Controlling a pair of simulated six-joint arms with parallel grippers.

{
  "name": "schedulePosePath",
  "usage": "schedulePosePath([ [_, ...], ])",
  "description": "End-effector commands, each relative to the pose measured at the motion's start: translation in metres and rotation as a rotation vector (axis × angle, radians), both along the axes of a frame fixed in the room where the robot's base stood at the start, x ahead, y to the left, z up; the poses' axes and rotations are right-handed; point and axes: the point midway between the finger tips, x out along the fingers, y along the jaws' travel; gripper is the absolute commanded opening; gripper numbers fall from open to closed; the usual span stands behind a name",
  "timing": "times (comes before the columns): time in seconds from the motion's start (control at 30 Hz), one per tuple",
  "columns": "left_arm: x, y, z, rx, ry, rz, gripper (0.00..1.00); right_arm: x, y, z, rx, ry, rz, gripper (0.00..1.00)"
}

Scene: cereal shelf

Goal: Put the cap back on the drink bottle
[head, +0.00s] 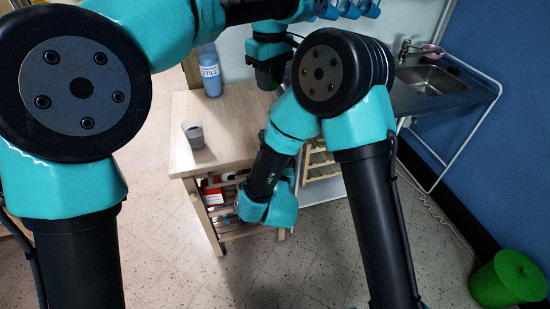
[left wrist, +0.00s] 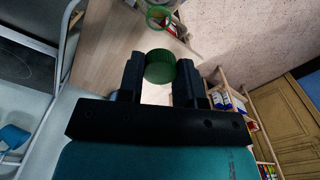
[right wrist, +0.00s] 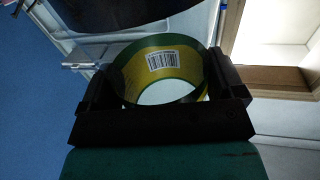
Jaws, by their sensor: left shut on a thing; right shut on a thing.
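A green ridged cap (left wrist: 160,68) is held between the two black fingers of my left gripper (left wrist: 160,78) in the left wrist view. In the head view my left gripper (head: 267,78) points down over the back of the wooden table, and the cap is not clear there. My right gripper (right wrist: 162,88) is shut around a round drink bottle (right wrist: 168,68) with a green and yellow label and a barcode. The bottle's far end is not clear. In the head view the right gripper and bottle are hidden behind my right arm.
A grey cup (head: 193,134) stands on the wooden table (head: 180,160), with a blue bottle marked STILL (head: 211,72) behind it. A sink (head: 432,78) is at the right. A green bin (head: 508,280) stands on the floor at the lower right.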

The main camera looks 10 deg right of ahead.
Motion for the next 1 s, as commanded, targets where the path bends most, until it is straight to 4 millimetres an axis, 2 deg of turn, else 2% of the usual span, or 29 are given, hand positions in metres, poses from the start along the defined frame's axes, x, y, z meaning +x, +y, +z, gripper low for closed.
schedulePosePath([
  [0.13,-0.007,-0.008,0.01,0.0,0.0,-0.004,0.11,0.0,0.0,0.001,0.001,-0.002,0.0,0.41],
  [0.53,-0.007,-0.009,0.01,0.001,0.001,-0.004,0.11,0.0,0.0,0.001,0.001,-0.002,0.0,0.41],
  [1.0,-0.007,-0.009,-0.023,0.001,0.001,-0.005,0.11,0.0,0.0,0.001,0.001,-0.002,0.0,0.41],
])
